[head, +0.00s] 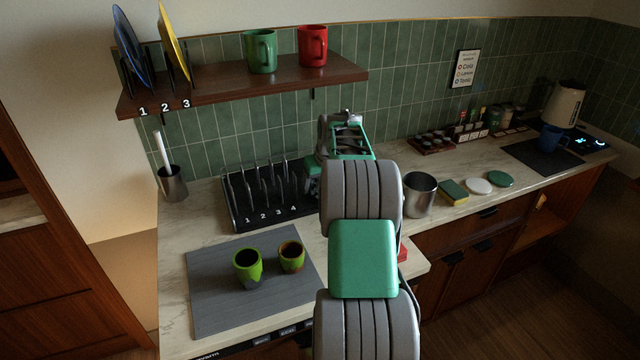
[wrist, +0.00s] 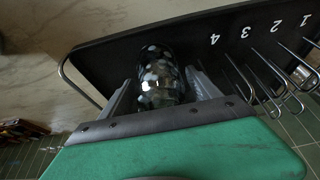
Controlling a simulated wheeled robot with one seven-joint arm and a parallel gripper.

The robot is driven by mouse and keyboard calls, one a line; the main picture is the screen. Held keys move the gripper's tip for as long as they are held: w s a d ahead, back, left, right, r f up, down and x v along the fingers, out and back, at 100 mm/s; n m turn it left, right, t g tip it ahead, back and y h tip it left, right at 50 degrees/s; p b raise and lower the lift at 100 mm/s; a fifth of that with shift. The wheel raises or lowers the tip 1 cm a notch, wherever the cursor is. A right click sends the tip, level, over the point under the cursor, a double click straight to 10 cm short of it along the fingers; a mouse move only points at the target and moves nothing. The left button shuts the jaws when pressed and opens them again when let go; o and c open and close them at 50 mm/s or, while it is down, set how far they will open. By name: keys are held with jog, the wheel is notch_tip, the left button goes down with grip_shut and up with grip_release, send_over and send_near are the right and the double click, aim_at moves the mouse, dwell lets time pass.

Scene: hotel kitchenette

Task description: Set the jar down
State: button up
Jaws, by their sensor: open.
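A shiny, see-through jar (wrist: 163,70) stands or rests on the black base of the numbered rack (wrist: 110,60), beside the slot marked 4. My gripper (wrist: 160,86) is open, with one finger on each side of the jar. I cannot tell whether the fingers touch it. In the head view the same rack (head: 234,217) is on the counter. My arm covers the rack's right end there, and the jar is hidden behind it.
Rack wires (wrist: 262,82) rise close to my right finger. A metal canister (head: 420,195) stands right of my arm. Two green cups (head: 247,268) stand on the grey mat (head: 207,290) in front. A shelf (head: 225,88) with mugs and plates hangs above the rack.

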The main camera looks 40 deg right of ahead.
jog(key=shift+r, duration=0.1)
jog(key=shift+r, duration=0.3)
jog(key=b+v, duration=0.1)
jog(key=v, duration=1)
jog(key=s+a+r+n, duration=0.1)
jog(key=s+a, duration=0.1)
jog(key=a, duration=1.4)
jog(key=s+a+f, duration=0.2)
jog(key=s+a, duration=0.4)
jog(key=s+a+f+n, duration=0.1)
jog(key=s+a+f, duration=0.2)
jog(key=s+a, duration=0.3)
jog(key=s+a+f+n+y, duration=0.1)
jog(key=s+a+f, duration=0.2)
jog(key=s+a, duration=0.3)
jog(key=shift+s+a+f+g, duration=0.1)
jog(key=shift+a+g, duration=0.05)
jog(key=shift+a, duration=0.3)
jog(key=shift+s+a+f+g, duration=0.1)
jog(key=shift+s+a+g, duration=0.05)
jog(key=shift+a, duration=0.35)
jog(key=shift+s+f, duration=0.2)
jog(key=shift+f, duration=0.05)
